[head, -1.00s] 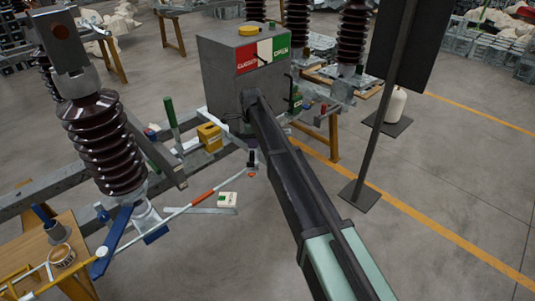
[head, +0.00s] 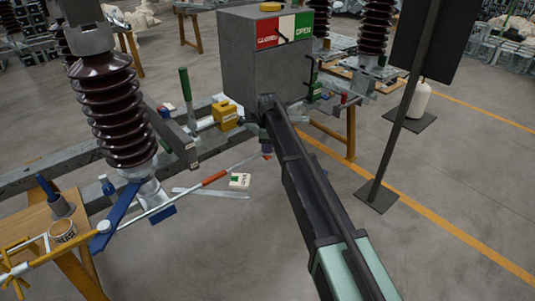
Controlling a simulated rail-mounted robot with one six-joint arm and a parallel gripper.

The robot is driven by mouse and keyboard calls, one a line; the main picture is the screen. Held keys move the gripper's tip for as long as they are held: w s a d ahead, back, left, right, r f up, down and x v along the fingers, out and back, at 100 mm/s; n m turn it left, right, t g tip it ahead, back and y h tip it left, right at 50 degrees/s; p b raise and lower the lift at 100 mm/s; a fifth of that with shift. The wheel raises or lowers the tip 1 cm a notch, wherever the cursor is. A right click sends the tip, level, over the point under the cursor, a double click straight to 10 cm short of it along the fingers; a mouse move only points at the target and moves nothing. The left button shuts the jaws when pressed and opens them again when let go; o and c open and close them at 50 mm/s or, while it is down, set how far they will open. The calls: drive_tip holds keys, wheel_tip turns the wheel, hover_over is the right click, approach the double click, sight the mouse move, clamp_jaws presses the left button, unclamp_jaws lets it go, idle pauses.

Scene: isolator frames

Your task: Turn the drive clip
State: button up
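No part can be picked out for certain as the drive clip. A grey drive box (head: 240,55) stands at top centre, with a red, white and green label (head: 284,29) lettered CLOSED on red and OPEN on green. A dark pointer mark lies on the label. My arm reaches from the bottom edge up to the front of the box, ending at its lower part in the picture. The arm covers that part of the box. Whether the arm touches the box cannot be told.
A brown ribbed insulator (head: 122,115) stands left. A red-and-white rod (head: 214,178) runs below the box. A yellow block (head: 225,113) sits left of it. A dark panel on a post (head: 405,110) stands right. A wooden table (head: 35,225) is lower left. Open floor lies right.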

drive_tip(key=shift+r, duration=0.1)
clamp_jaws()
drive_tip(key=shift+n, duration=0.4)
drive_tip(key=n, duration=0.3)
drive_tip(key=shift+n, duration=0.3)
drive_tip(key=n, duration=0.4)
drive_tip(key=shift+n, duration=0.3)
drive_tip(key=n, duration=0.8)
drive_tip(key=shift+n, duration=0.4)
